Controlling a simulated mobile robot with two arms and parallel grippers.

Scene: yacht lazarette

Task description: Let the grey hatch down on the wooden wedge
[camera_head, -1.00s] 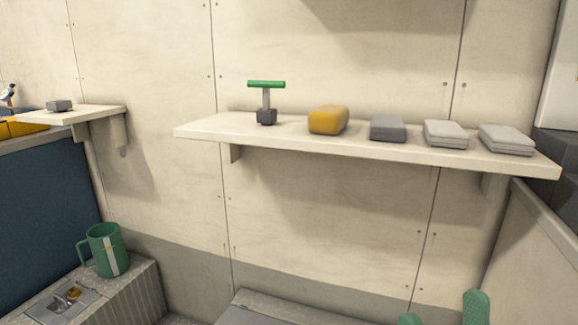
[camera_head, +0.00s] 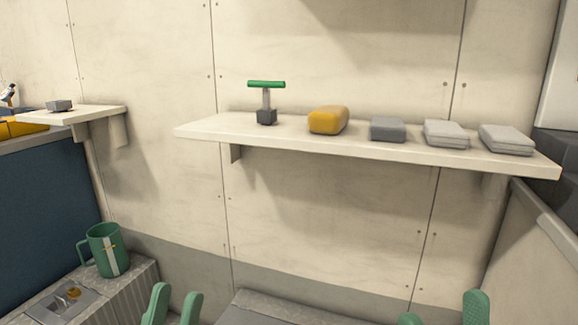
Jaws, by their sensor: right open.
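A grey lid-like panel (camera_head: 275,311), possibly the hatch, shows only its far edge at the bottom centre; the rest is cut off. I see no wooden wedge in the view. Two green fingertips of my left gripper (camera_head: 173,304) stand at the bottom edge, left of that panel, a small gap apart. What lies lower between them is out of view. My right gripper (camera_head: 443,312) is open at the bottom right, its green fingertips wide apart, with nothing visible between them.
A wall shelf (camera_head: 205,128) holds a green-handled tool (camera_head: 266,100), a yellow block (camera_head: 328,120) and several grey pads.

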